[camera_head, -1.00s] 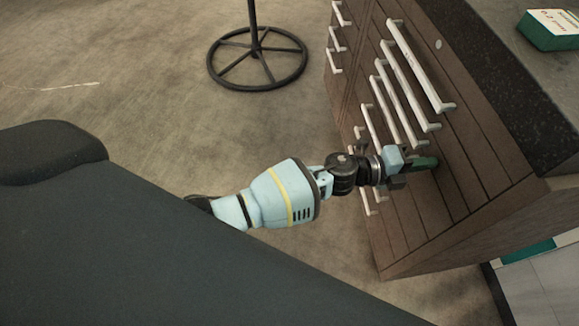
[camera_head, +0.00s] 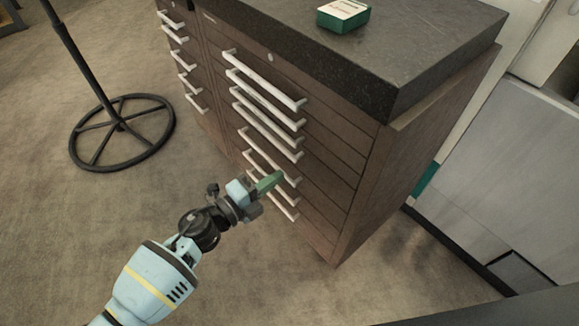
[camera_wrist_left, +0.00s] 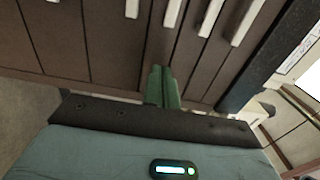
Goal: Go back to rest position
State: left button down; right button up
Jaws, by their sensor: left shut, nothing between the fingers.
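My left gripper (camera_head: 270,183) has green fingers and is in front of the lower drawers of a brown cabinet (camera_head: 330,180). Its fingers are together with nothing between them. In the left wrist view the shut green fingers (camera_wrist_left: 161,86) point at the drawer fronts, with white handles beyond them. In the head view the fingertips overlap the lower handles, and whether they touch cannot be told. My right gripper is not in view.
A green box (camera_head: 343,16) lies on the dark cabinet top (camera_head: 420,40). A black stand with a round wheel-like base (camera_head: 122,132) is on the floor at left. A grey panel (camera_head: 510,170) stands at right. Open floor lies in front of the cabinet.

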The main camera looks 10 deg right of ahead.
pick_arm(q)
jog(key=v, duration=0.3)
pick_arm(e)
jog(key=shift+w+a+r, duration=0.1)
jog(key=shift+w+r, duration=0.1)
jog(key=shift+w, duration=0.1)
pick_arm(q)
jog(key=shift+s, duration=0.1)
